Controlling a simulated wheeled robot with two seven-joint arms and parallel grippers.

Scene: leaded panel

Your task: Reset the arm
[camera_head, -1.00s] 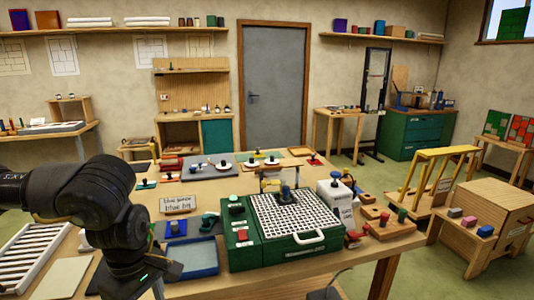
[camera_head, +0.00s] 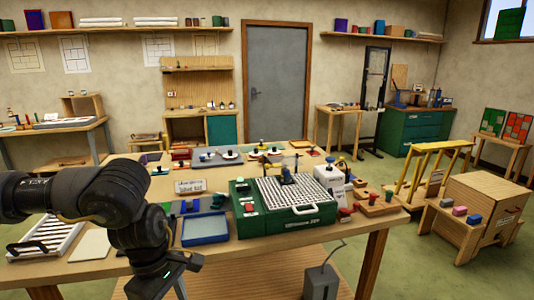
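My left arm comes in from the left side of the head view, black and bent downward over the front left of the table. My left gripper (camera_head: 165,277) is at the arm's lower end near the table's front edge; its fingers are too dark and cut off to tell whether they are open. No object shows in it. My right arm and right gripper are not in view. A green machine (camera_head: 285,223) with a white grid top and a front handle stands on the table (camera_head: 345,226), to the right of my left arm.
A blue tray (camera_head: 204,229), a white slatted rack (camera_head: 45,238) and a pale sheet (camera_head: 90,245) lie near my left arm. A small label card (camera_head: 190,186) stands behind the tray. A grey box (camera_head: 320,282) is below the table's front edge.

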